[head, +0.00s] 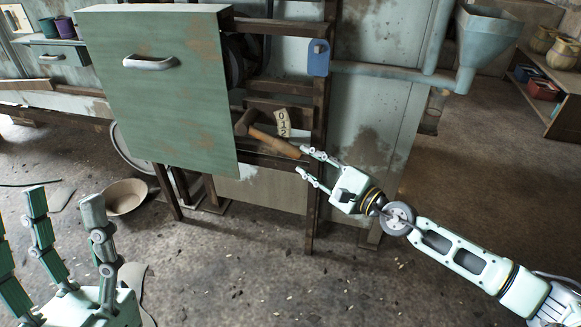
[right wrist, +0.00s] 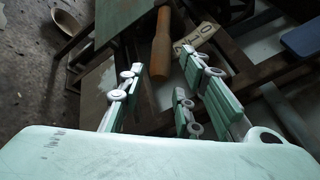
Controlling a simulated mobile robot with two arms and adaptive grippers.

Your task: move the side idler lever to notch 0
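The side idler lever has a brown wooden handle (head: 275,142) that slants down to the right from a dark head beside the green panel. A pale plate marked 0, 1, 2 (head: 283,123) sits just above it; I cannot tell which notch the lever is in. My right gripper (head: 303,161) is open at the handle's free end. In the right wrist view the handle (right wrist: 161,62) points toward the space between the spread fingers (right wrist: 162,75), and the number plate (right wrist: 196,40) is to its right. My left gripper (head: 65,215) is open and empty at lower left.
A green panel with a white handle (head: 150,62) stands left of the lever. A blue tag (head: 318,58) hangs on the frame (head: 316,190). A bowl (head: 125,196) lies on the floor at left. Open floor is in front and to the right.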

